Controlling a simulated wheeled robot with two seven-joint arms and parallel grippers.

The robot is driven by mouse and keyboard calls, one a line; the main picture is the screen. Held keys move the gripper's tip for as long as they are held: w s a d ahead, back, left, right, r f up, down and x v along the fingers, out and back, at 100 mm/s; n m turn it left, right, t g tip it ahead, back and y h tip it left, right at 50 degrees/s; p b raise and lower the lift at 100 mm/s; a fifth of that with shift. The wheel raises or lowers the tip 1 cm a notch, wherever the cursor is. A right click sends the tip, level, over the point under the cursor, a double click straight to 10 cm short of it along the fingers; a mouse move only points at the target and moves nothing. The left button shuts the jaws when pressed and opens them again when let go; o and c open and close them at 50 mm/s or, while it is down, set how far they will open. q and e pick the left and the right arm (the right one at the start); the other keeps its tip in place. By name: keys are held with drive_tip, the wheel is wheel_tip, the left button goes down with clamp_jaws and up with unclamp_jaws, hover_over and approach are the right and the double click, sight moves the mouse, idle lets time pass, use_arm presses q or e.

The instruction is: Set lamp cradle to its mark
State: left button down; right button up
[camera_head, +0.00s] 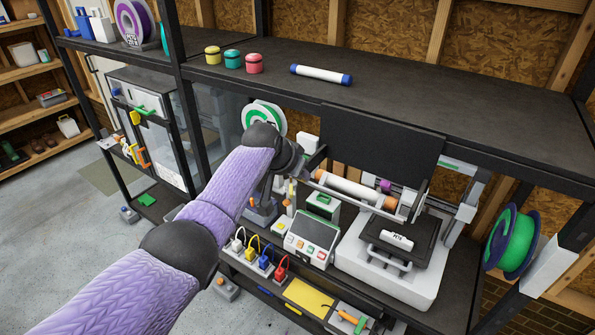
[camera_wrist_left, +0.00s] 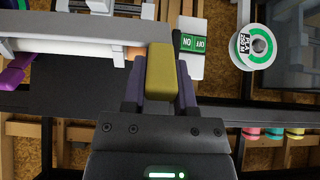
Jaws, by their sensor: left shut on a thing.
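The lamp cradle seems to be the dark tilted frame with a side arm (camera_head: 419,201) above the white printer. It holds a white tube (camera_head: 347,187) with orange ends, which also shows at the left in the left wrist view (camera_wrist_left: 65,48). My left gripper (camera_head: 308,172) is at the left end of this tube, its fingertips mostly hidden in the head view. In the left wrist view it (camera_wrist_left: 160,90) is shut on a yellow block-like grip (camera_wrist_left: 161,70) beside the tube's end. I cannot make out a mark. My right gripper is not in view.
A black panel (camera_head: 380,140) stands behind the tube. The white printer (camera_head: 390,265) is below, with a control box (camera_head: 310,238) to its left. A green spool (camera_head: 513,240) hangs at the right. The upper shelf (camera_head: 430,105) holds jars and another tube.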

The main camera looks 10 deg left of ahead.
use_arm(q)
drive_tip(key=shift+c, duration=2)
unclamp_jaws()
drive_tip(key=shift+r, duration=0.1)
drive_tip(key=shift+s+a+r, duration=0.1)
drive_tip(key=shift+s+r, duration=0.1)
drive_tip(key=shift+r, duration=0.2)
drive_tip(key=v, duration=0.9)
drive_tip(key=shift+f, duration=0.1)
